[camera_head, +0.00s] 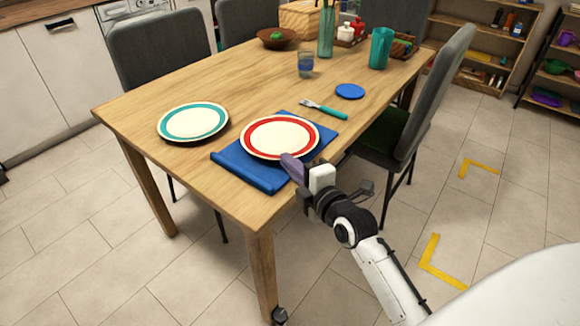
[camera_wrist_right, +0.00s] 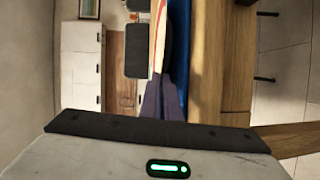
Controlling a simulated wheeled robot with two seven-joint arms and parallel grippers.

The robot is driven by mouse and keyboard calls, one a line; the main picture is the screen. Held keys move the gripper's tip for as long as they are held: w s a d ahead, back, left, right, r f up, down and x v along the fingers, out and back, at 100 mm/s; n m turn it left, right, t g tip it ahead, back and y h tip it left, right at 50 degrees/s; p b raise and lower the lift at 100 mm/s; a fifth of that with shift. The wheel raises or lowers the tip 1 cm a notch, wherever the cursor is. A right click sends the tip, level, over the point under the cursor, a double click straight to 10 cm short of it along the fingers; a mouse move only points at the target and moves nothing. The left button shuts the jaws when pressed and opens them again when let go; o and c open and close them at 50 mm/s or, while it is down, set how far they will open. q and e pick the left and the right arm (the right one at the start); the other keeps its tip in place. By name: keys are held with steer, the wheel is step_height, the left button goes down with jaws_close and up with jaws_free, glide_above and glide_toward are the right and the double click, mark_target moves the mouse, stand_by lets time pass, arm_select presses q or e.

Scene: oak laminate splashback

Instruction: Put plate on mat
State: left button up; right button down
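A cream plate with a red rim band (camera_head: 280,137) is over the blue mat (camera_head: 247,171) at the table's near edge. I cannot tell whether the plate rests fully on the mat or is held slightly above it. My right gripper (camera_head: 292,168) is at the plate's near rim and looks shut on it. In the right wrist view, the right gripper's fingers (camera_wrist_right: 164,100) are close together, with the plate (camera_wrist_right: 158,38) edge-on between them and the blue mat (camera_wrist_right: 181,50) beside it. My left gripper is not in view.
A teal-rimmed plate (camera_head: 193,122) lies to the left on the wooden table (camera_head: 240,85). A teal-handled fork (camera_head: 323,109) and a blue coaster (camera_head: 350,91) lie behind the mat. A glass (camera_head: 305,64), teal pitcher (camera_head: 380,48) and vase (camera_head: 326,32) stand farther back. Chairs surround the table.

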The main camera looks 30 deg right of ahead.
steer(key=c, duration=2.3)
jaws_free()
steer(key=shift+f, duration=0.25)
steer(key=shift+s, duration=0.1)
steer(key=s+r, duration=0.2)
steer(key=s, duration=0.9)
steer(key=s+a+f+m+g+y, duration=0.1)
steer(key=s+a+f+m+g, duration=0.1)
steer(key=s+a+f+m, duration=0.2)
steer(key=s+a+f+m+g+y, duration=0.1)
steer(key=s+a+f+m+g, duration=0.2)
steer(key=f, duration=0.8)
steer(key=s+a+f+m+g, duration=0.2)
steer(key=s+a+f+m, duration=0.4)
steer(key=s+f+m, duration=0.1)
steer(key=shift+s+a+f+m+g+y+p, duration=0.15)
steer(key=shift+s+a+m+g+y+p, duration=0.25)
steer(key=shift+s+m, duration=0.25)
